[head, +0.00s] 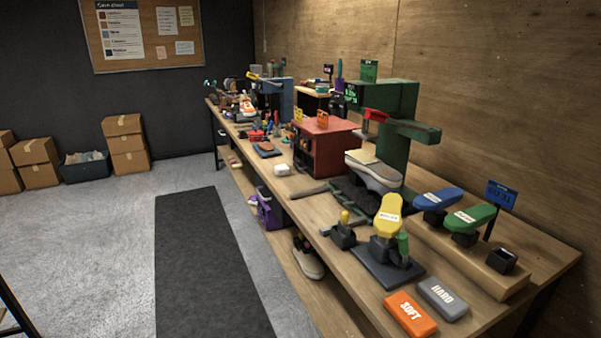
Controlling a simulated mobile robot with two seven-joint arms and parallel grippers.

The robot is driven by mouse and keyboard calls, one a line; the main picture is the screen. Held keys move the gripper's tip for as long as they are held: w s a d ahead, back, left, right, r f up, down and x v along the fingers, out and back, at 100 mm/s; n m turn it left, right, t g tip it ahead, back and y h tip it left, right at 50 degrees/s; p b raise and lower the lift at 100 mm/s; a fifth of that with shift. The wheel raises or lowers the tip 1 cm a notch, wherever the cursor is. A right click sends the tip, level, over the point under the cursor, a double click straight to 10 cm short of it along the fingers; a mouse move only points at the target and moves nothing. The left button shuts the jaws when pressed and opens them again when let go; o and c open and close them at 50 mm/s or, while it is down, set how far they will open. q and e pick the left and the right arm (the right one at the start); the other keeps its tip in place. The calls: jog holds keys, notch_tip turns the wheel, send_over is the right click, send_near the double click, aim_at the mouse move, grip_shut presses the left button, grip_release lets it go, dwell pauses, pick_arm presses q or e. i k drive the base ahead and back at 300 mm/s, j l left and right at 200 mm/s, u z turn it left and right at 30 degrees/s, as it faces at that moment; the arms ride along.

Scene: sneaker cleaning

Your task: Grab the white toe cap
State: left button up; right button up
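A small white rounded piece (282,169), which looks like the white toe cap, lies on the long wooden workbench (335,242) near its front edge, left of a red cabinet. It is small in the picture, so I cannot make out its exact shape. A beige and grey sneaker (374,173) is raised on a stand with a green post, right of the red cabinet. An orange and white sneaker (247,106) stands farther back on the bench. Neither of my grippers shows in the head view.
The red cabinet (322,150) stands on the bench. Nearer are yellow (388,215), blue (438,198) and green (470,217) brush-like tools on stands, plus blocks marked SOFT (410,313) and HARD (442,299). A dark floor mat (205,265) lies clear beside the bench.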

aim_at(283, 170)
jog(key=i+j+z, duration=0.2)
jog(key=z, duration=0.2)
jog(key=i+j+z, duration=0.65)
jog(key=z, duration=0.15)
jog(key=i+j, duration=0.15)
jog(key=j, duration=0.2)
jog(key=i+j+z, duration=0.1)
jog(key=j, duration=0.3)
jog(key=i+j, duration=0.25)
jog(key=i+j+z, duration=0.1)
jog(key=j, duration=0.4)
jog(key=i+j+z, duration=0.1)
jog(key=j, duration=0.25)
jog(key=i, duration=0.05)
